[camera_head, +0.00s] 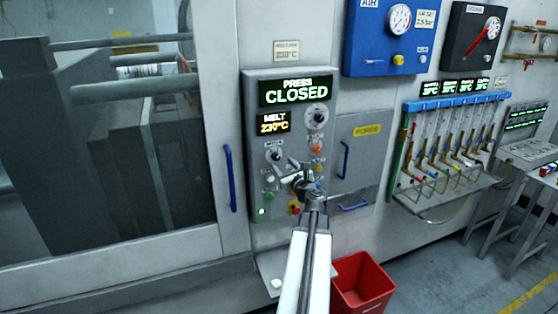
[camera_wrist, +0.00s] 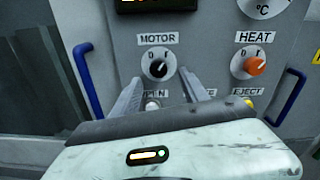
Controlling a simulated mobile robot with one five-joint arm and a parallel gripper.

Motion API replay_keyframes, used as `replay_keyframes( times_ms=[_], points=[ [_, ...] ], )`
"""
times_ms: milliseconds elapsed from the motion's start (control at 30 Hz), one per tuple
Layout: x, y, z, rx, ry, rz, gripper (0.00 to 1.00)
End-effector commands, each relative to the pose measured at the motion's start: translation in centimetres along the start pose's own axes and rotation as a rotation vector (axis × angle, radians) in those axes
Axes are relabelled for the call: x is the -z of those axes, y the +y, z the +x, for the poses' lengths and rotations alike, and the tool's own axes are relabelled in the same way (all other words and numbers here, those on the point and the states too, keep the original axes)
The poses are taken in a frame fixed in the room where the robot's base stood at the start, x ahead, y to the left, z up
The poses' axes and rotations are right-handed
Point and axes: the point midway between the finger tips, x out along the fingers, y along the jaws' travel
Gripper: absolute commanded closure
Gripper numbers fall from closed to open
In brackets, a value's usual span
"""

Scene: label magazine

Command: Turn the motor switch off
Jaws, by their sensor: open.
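The motor switch is a black rotary knob (camera_wrist: 158,66) under a white MOTOR label on the grey control panel. It carries a pale mark whose exact direction is hard to read. In the head view the motor knob (camera_head: 274,156) sits on the panel's left side, just up and left of my gripper (camera_head: 294,176). In the wrist view my gripper (camera_wrist: 160,82) is open, with one finger to each side below the knob. Nothing is between the fingertips, and I cannot tell how far they are from the panel.
The orange HEAT knob (camera_wrist: 255,66) is to the right. Push buttons lie below, partly hidden by my gripper. Blue handles (camera_head: 229,178) flank the panel. A PRESS CLOSED display (camera_head: 296,92) is above; a red bin (camera_head: 362,285) stands on the floor.

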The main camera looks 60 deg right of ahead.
Motion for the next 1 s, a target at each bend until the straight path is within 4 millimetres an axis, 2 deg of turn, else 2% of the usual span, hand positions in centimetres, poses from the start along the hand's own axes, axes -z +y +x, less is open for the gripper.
replay_keyframes(
  times_ms=[33,200,300,500,700,767,1000],
  points=[
    [0.0,-0.1,1.4,-0.003,0.0,-0.001,0.48],
    [0.0,-0.1,4.3,-0.003,0.0,-0.001,0.48],
    [0.0,0.1,4.9,-0.003,0.0,-0.002,0.48],
    [0.0,0.1,4.8,-0.002,0.0,-0.002,0.48],
    [0.0,0.1,4.8,-0.002,0.0,-0.002,1.0],
    [0.1,-0.5,5.4,-0.002,0.0,-0.002,1.0],
    [0.0,0.0,4.8,0.0,0.001,-0.029,1.0]
  ],
)
